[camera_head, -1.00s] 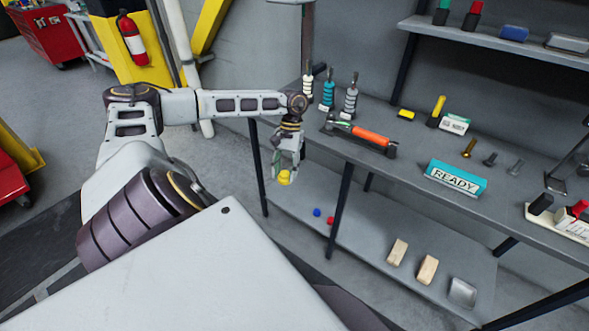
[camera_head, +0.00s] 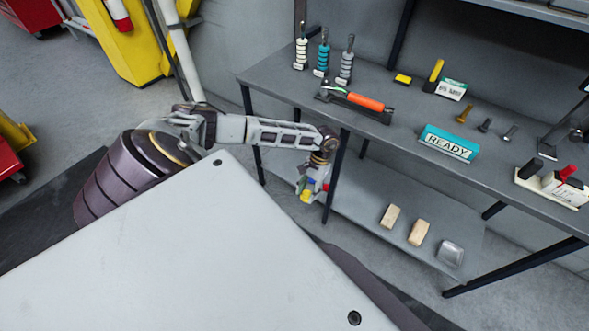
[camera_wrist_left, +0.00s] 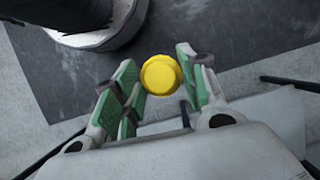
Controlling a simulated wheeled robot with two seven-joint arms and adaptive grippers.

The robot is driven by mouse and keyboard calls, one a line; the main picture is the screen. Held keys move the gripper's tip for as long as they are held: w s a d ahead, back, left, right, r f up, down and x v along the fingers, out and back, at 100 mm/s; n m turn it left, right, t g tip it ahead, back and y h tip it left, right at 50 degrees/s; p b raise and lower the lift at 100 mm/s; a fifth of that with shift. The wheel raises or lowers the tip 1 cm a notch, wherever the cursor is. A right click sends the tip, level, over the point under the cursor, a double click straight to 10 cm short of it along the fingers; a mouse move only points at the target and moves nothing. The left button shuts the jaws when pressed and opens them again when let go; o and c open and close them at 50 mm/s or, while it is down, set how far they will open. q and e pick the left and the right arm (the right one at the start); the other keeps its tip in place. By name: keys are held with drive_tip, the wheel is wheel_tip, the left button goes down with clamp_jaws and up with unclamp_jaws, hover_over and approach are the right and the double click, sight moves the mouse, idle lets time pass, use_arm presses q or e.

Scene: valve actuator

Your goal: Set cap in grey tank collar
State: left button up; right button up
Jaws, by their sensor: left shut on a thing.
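A yellow round cap (camera_head: 306,197) is held by my left gripper (camera_head: 311,186), beside the front left table leg in the head view. In the left wrist view the cap (camera_wrist_left: 161,75) sits between the green-padded fingers of the left gripper (camera_wrist_left: 160,82), which is shut on it. Three ribbed upright pieces stand at the table's back left: white, teal and grey. The grey one (camera_head: 345,68) is the rightmost, with a dark rod-like top. Its collar is too small to make out. My right gripper is not in view.
The grey table (camera_head: 415,150) carries an orange-handled tool (camera_head: 362,101) in front of the ribbed pieces and a READY sign (camera_head: 449,142). Its lower shelf (camera_head: 365,190) holds two tan blocks and a grey one.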

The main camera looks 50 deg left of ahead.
use_arm(q)
drive_tip(key=w+d+m, duration=0.1)
drive_tip(key=w+d, duration=0.1)
drive_tip(key=d, duration=0.6)
drive_tip(key=w+d+r+m, duration=0.1)
drive_tip(key=w+d, duration=0.1)
drive_tip(key=d, duration=0.6)
drive_tip(key=shift+w+d+y+p, duration=0.15)
drive_tip(key=shift+w+y+p, duration=0.15)
drive_tip(key=shift+y, duration=0.1)
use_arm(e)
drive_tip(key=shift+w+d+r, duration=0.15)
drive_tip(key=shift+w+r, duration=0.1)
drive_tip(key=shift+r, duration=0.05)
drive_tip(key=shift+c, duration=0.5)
